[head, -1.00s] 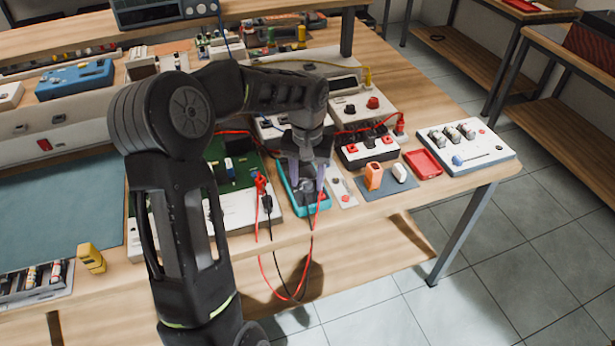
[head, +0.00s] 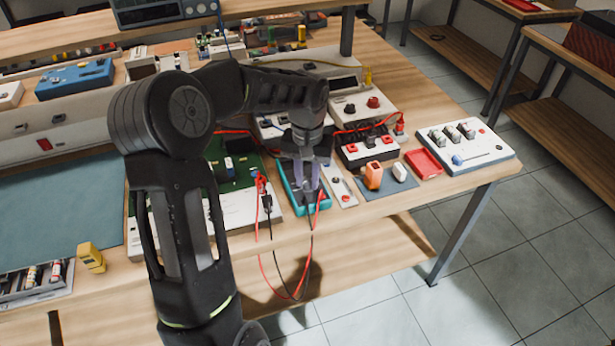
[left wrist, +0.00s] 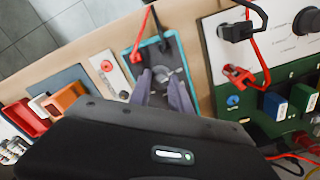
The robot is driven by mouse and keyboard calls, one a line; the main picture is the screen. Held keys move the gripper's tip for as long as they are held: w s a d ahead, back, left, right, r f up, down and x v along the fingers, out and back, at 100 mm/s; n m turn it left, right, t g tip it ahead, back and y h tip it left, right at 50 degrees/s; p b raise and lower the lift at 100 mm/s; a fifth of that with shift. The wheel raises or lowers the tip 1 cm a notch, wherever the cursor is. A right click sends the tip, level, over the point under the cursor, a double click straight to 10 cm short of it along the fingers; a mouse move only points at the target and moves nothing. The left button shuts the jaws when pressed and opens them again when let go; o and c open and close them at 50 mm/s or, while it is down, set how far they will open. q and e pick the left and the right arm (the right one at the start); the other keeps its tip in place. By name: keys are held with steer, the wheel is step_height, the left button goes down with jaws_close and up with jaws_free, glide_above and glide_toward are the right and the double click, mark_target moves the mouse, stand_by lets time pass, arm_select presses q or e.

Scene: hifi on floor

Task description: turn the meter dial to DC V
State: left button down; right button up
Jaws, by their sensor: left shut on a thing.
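The meter (head: 287,192) is a teal-edged handheld unit with a dark grey face, lying on the workbench near its front edge. It also shows in the left wrist view (left wrist: 175,45), with red and black leads at one end. My left gripper (head: 307,187) points down over the meter's face. In the left wrist view its two fingers (left wrist: 163,78) are closed on the meter dial (left wrist: 161,73), which is largely hidden between them. The dial's markings and setting are too small to read. My right gripper is in neither view.
A green circuit board (head: 236,176) lies left of the meter, and a narrow white switch panel (head: 342,190) close on its right. Red and black leads (head: 262,250) hang over the bench's front edge. An orange block (head: 373,176) stands further right.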

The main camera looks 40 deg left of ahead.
arm_select(q)
steer(key=shift+m, duration=0.5)
steer(key=m, duration=0.3)
steer(key=shift+r, duration=0.1)
steer(key=shift+m+p, duration=0.5)
steer(key=shift+m, duration=2)
steer(key=c, duration=1.2)
jaws_free()
